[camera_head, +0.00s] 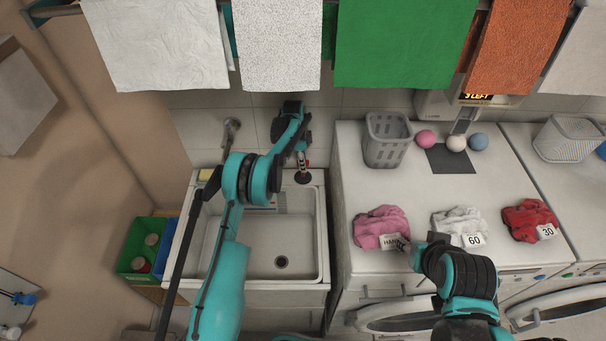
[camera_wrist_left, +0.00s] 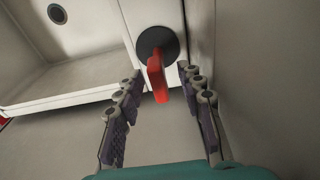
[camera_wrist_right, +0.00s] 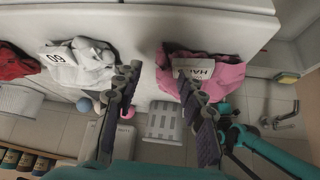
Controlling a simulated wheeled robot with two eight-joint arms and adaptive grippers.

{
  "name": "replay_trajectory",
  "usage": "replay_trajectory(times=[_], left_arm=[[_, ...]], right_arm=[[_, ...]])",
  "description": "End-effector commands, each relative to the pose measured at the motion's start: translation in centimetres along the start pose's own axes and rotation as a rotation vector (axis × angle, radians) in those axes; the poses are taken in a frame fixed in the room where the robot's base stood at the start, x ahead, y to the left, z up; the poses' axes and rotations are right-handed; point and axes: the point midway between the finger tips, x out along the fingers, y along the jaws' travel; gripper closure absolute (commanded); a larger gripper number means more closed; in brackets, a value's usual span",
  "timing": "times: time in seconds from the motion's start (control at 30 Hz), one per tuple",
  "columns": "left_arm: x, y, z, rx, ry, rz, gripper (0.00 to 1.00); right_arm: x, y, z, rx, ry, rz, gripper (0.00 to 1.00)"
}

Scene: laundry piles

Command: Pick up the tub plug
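The tub plug (camera_wrist_left: 158,72) is a dark round disc with a red upright handle. It sits on the sink's back rim, and the left wrist view shows it ahead of and between my left fingers. In the head view its dark disc (camera_head: 303,178) shows just below my left gripper (camera_head: 301,158). My left gripper (camera_wrist_left: 160,80) is open, with a finger on either side of the red handle and gaps on both sides. My right gripper (camera_wrist_right: 158,82) is open and empty above the front of the white machine top, near the pink cloth pile (camera_wrist_right: 213,75).
The white sink (camera_head: 322,240) has a drain (camera_head: 281,261) in its floor. A faucet (camera_head: 231,128) stands behind it. The machine top (camera_head: 345,200) bears pink, white (camera_head: 459,222) and red (camera_head: 530,218) piles, a grey basket (camera_head: 388,140) and several balls. Towels (camera_head: 405,45) hang at the back.

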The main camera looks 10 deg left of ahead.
Motion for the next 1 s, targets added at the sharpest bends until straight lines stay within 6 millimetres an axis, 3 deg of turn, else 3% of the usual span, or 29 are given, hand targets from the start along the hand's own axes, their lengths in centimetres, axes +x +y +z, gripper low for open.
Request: replay_trajectory(times=[0.1,0.23,0.27,0.77,1.0], left_arm=[[0.0,0.0,0.0,0.000,0.000,0.000,0.62],[-0.1,0.0,0.0,0.000,0.000,0.000,0.96],[-0.1,0.0,0.0,0.000,0.000,0.000,1.00],[-0.5,0.2,-0.1,0.000,0.000,0.000,1.00],[-3.6,0.4,-0.5,0.000,0.000,0.000,1.00]], right_arm=[[0.0,0.0,0.0,0.000,0.000,0.000,0.60],[0.0,0.0,0.0,0.000,0.000,0.000,0.60],[0.0,0.0,0.0,0.000,0.000,0.000,0.60],[0.1,0.0,0.1,0.000,0.000,0.000,0.60],[0.1,0.0,0.1,0.000,0.000,0.000,0.60]])
